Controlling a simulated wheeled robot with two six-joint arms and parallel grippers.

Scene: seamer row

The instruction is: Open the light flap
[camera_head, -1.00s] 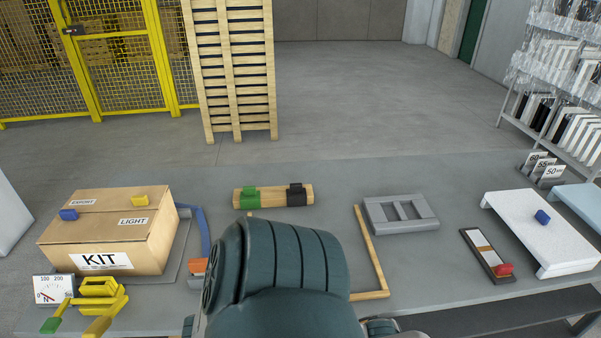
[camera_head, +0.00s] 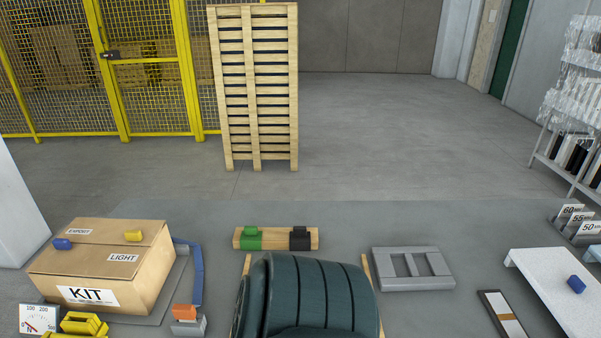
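The cardboard kit box (camera_head: 140,277) stands at the left of the table, with a KIT label on its front. Its top has two flaps, both lying flat. The light flap (camera_head: 97,260) is the near one, with a LIGHT label and a yellow tab (camera_head: 133,236) at its far edge. The other flap (camera_head: 112,229) has an EXPORT label and a blue tab (camera_head: 62,244). Neither gripper shows in the head view.
A wooden bar (camera_head: 276,238) with green and black blocks lies right of the box. A grey slotted tray (camera_head: 412,268) and white board (camera_head: 560,285) are further right.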

